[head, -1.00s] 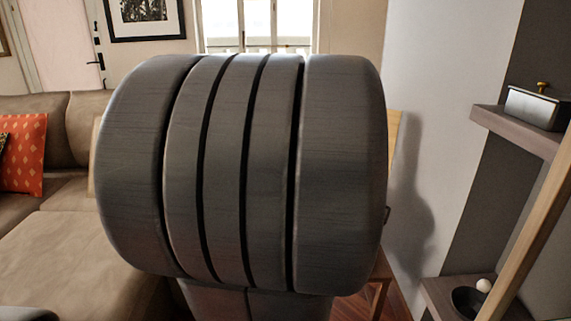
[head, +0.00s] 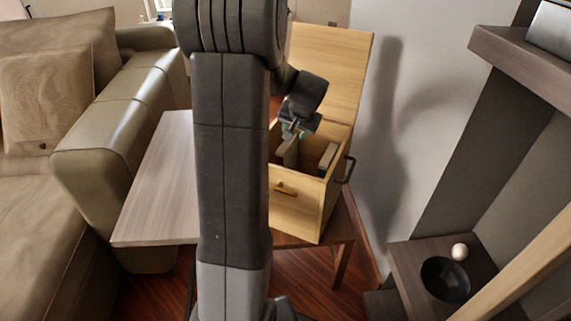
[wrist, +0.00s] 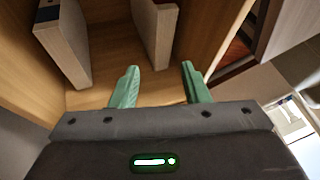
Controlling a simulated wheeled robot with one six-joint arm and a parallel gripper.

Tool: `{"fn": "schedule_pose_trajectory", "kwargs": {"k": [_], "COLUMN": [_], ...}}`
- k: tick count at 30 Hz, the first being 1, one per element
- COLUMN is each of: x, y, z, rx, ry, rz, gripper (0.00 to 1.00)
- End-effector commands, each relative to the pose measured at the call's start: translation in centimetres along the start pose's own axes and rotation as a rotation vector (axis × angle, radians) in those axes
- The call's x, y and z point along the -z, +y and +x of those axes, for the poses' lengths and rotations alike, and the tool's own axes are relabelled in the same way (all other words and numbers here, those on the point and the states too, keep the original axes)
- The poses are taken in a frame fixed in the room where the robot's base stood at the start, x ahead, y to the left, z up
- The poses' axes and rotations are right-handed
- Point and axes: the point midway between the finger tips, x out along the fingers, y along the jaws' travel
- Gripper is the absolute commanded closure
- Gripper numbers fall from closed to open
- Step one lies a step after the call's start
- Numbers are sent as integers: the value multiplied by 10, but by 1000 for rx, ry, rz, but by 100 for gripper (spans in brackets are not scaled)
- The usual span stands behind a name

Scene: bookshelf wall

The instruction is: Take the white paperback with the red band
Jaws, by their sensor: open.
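My gripper (head: 297,130) is over the open top of a wooden box (head: 296,212). In the wrist view its green fingers (wrist: 160,85) are spread with nothing between them. Two upright book-like items stand inside the box, apart from each other. One (wrist: 158,25) is ahead of the fingers, with a pale edge and a bit of red at its top. The other (wrist: 62,40) is at the left, with a pale edge and brown side. Which is the white paperback cannot be told for sure; a full red band does not show. My arm hides part of the box in the head view.
The box's raised lid (head: 335,65) stands behind the opening, near the wall. A dark handle (head: 346,170) juts from its right side. A pale tabletop (head: 158,190) lies left. Shelves with a dark bowl (head: 445,279) and white ball (head: 459,250) are at right.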

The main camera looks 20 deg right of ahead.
Motion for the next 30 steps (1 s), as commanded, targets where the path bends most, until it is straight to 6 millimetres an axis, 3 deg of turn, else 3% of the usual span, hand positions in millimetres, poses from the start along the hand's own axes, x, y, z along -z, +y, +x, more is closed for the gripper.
{"fn": "schedule_pose_trajectory", "kwargs": {"k": [1,6,14,24,30], "x": [-2,-2,-1,-1,0], "y": [1,0,0,-2,-2], "z": [15,42,57,102,102], "rx": [0,0,0,0,0], "ry": [-3,-2,-2,-1,0], "rz": [0,-1,-1,-2,-2], "gripper": [58,58,58,58,58]}}
